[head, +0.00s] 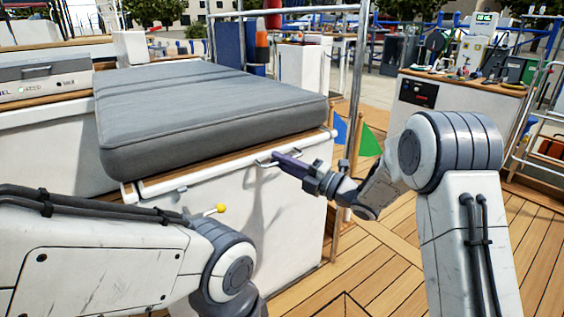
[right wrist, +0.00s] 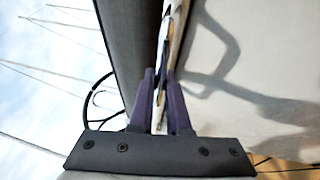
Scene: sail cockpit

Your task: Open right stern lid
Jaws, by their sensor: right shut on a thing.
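The stern lid (head: 215,168) is a wood-topped panel with a white front edge, under a thick grey cushion (head: 200,105) on a white locker (head: 285,215). It looks level; whether there is a gap under it I cannot tell. A small metal handle (head: 262,163) sits on its front edge. My right gripper (head: 276,156) reaches in from the right and is shut on the handle. In the right wrist view its purple fingers (right wrist: 162,100) straddle the narrow edge between cushion and white wall, and the grip itself is partly hidden. My left gripper is out of view; only my left arm shows.
A metal post (head: 355,80) and a green flag (head: 369,141) stand just behind my right gripper. A yellow ball (head: 221,208) shows by my left arm. A white console (head: 440,100) stands at the back right. Wooden deck (head: 375,265) is clear in front.

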